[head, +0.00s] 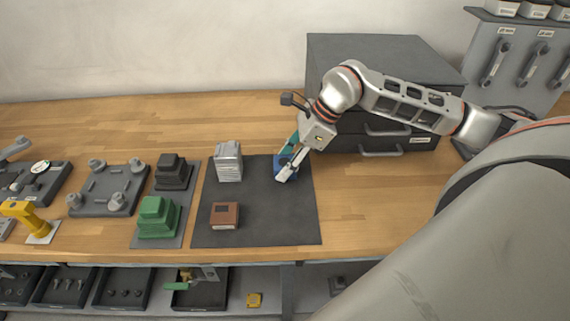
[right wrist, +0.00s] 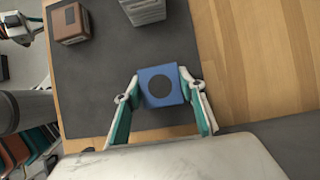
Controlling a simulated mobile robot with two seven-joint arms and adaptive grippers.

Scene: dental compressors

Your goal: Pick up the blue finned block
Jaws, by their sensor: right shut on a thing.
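The blue finned block (head: 281,166) is at the right side of the dark mat, largely hidden behind my right gripper (head: 287,172) in the head view. In the right wrist view the blue block (right wrist: 172,72) shows a face with a dark round spot. It sits between the two fingers of my right gripper (right wrist: 163,98), which is shut on it. I cannot tell whether the block touches the mat.
The dark mat (head: 265,228) also bears a silver finned block (head: 228,161) and a brown block (head: 224,215). A green stepped block (head: 158,217) and a black one (head: 173,172) stand to the left. A dark drawer cabinet (head: 365,58) stands behind my right arm.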

